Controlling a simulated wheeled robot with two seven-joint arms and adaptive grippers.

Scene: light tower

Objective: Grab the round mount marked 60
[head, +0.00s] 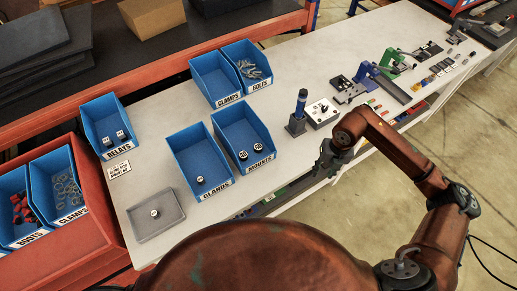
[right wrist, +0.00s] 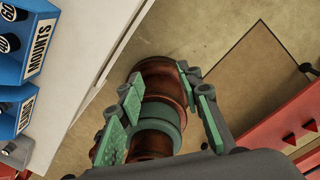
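The blue mounts bin (head: 226,116) stands mid-table, with two dark round mounts with white marked tops near its front: a left one (head: 243,155) and a right one (head: 258,147). Their numbers are too small to read surely in the head view. In the right wrist view, the upper mount (right wrist: 8,11) seems to read 60; the other mount (right wrist: 8,43) is less clear. My right gripper (head: 324,165) hangs at the table's front edge, right of the bin and apart from it. Its green-padded fingers (right wrist: 168,112) are spread, holding nothing. My left gripper is out of view.
The blue glands bin (head: 182,150) adjoins the mounts bin on the left. A dark blue-topped post (head: 299,112) and a white button box (head: 321,112) stand between the bin and my right arm. A grey tray (head: 137,219) lies at the table's near left.

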